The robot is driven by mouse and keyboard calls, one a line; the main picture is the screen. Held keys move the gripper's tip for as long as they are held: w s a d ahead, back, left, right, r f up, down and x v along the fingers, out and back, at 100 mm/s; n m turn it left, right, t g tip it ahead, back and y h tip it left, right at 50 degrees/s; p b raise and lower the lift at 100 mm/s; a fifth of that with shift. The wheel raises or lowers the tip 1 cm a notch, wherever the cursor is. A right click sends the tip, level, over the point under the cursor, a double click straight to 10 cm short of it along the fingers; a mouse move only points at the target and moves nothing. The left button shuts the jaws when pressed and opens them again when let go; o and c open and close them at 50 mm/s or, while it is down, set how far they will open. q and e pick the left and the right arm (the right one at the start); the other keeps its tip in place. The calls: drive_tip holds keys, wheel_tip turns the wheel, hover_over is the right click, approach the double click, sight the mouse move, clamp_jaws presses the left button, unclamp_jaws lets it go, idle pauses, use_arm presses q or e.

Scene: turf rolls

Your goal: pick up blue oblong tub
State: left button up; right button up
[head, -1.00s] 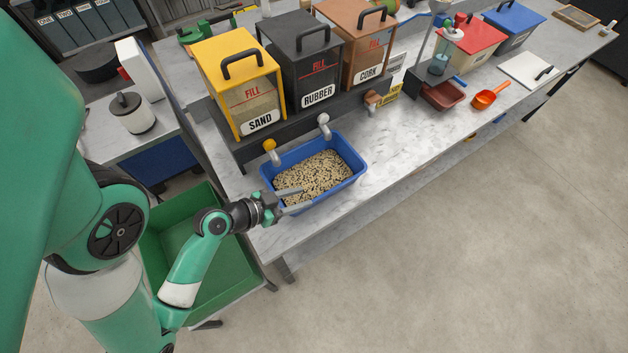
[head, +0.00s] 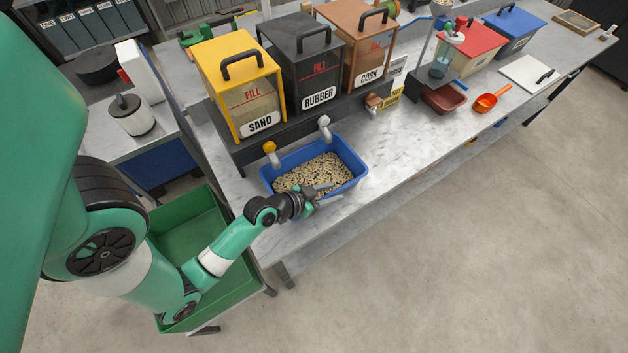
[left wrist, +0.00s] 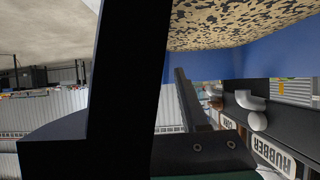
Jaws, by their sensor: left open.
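The blue oblong tub (head: 350,185) stands on the grey workbench under two spouts and holds a layer of speckled tan and black granules (head: 312,172). It also shows in the left wrist view (left wrist: 205,65), with the granules at the top of the picture. My left gripper (head: 327,193) is open at the tub's near long side, by its right half, and hides part of the near rim. In the left wrist view, one finger overlaps the blue wall and the other dark finger is close to the camera. Whether the rim lies between the fingers I cannot tell. My right gripper is out of view.
Sand (head: 240,95), rubber (head: 300,70) and cork (head: 358,50) dispensers stand on a dark rack behind the tub. A dark red tray (head: 443,98) and an orange scoop (head: 487,102) lie farther right. A green bin (head: 190,235) is below the bench's left end. Bench right of the tub is clear.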

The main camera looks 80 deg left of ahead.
use_arm(q)
clamp_jaws()
idle(1.4)
